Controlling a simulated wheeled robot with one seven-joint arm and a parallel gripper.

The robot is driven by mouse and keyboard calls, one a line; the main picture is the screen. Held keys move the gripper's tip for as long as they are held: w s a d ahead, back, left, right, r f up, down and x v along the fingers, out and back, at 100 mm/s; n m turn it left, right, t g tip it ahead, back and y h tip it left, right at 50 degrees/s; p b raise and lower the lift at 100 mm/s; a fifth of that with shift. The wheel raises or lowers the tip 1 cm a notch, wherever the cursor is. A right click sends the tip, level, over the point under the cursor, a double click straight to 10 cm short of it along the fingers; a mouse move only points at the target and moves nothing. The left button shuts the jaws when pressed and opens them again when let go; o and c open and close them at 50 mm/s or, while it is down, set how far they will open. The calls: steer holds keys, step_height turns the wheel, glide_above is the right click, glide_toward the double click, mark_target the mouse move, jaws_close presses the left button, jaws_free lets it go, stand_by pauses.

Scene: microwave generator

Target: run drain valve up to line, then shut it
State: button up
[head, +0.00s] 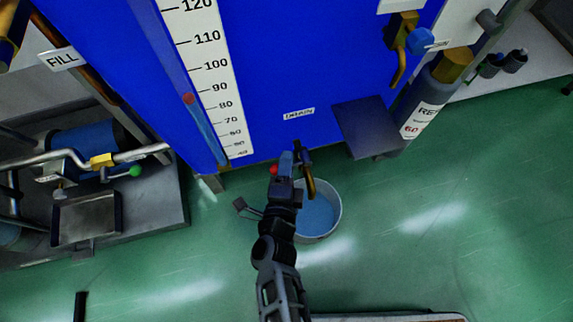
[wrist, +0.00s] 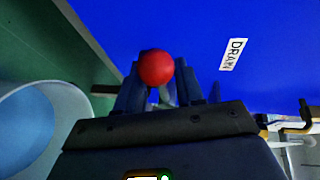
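The drain valve's red knob (head: 273,169) is low on the blue tank, near the DRAIN label (head: 299,113). My gripper (head: 287,160) is at the valve, just right of the knob. In the wrist view, the red knob (wrist: 157,68) sits between and partly in front of my two dark fingers (wrist: 158,92). The fingers stand apart with a greyish piece between them; whether they clamp it is unclear. A curved brass spout (head: 308,180) hangs beside my gripper above a round bucket (head: 337,212) with a blue inside. My arm hides part of the bucket.
A numbered scale (head: 208,60) runs up the tank beside a sight tube; a red marker (head: 188,98) sits between 80 and 90. A dark shelf (head: 368,128) juts out at right. A pump bench (head: 150,205) stands left. Green floor is free at lower right.

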steer(key=shift+w, duration=0.15)
steer(key=shift+c, duration=0.3)
steer(key=c, duration=0.6)
steer(key=shift+a, duration=0.1)
jaws_close()
